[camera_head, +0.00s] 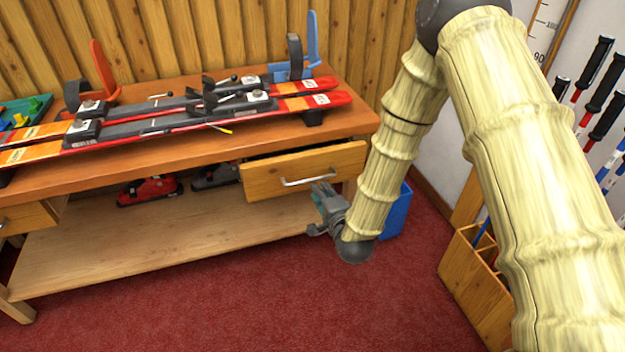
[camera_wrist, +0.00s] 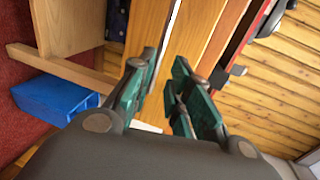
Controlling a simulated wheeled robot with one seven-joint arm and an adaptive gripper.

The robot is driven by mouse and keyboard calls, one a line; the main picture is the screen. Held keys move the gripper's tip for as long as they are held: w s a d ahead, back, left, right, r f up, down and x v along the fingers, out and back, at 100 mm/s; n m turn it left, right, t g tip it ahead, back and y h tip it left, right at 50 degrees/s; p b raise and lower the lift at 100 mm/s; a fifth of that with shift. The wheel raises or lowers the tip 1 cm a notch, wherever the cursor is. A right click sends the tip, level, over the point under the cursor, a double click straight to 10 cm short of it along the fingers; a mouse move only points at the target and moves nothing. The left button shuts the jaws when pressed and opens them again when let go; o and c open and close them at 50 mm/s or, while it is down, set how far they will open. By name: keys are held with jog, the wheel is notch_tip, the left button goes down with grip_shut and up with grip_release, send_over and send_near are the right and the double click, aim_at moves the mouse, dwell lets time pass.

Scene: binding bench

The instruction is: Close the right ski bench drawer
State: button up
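The right drawer (camera_head: 306,172) of the wooden ski bench (camera_head: 215,155) is pulled partly out, with its front standing forward of the bench and a gap showing above it. Its pale bar handle (camera_head: 310,180) runs across the front. My gripper (camera_head: 322,195) is at the handle's right end, low on the drawer front; I cannot tell whether it touches. In the wrist view the teal-padded fingers (camera_wrist: 166,66) stand apart, with the drawer front (camera_wrist: 150,22) beyond them. A pale strip, likely the handle, shows along that front.
Red skis (camera_head: 210,112) lie on the bench top. A blue bin (camera_head: 398,212) is behind my arm, and a wooden pole rack (camera_head: 470,280) stands at right. The red carpet in front is clear.

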aim_at(313, 180)
jog(key=b+x, duration=0.1)
jog(key=x, duration=0.7)
jog(key=shift+w+a, duration=0.1)
jog(key=shift+w, duration=0.15)
grip_shut()
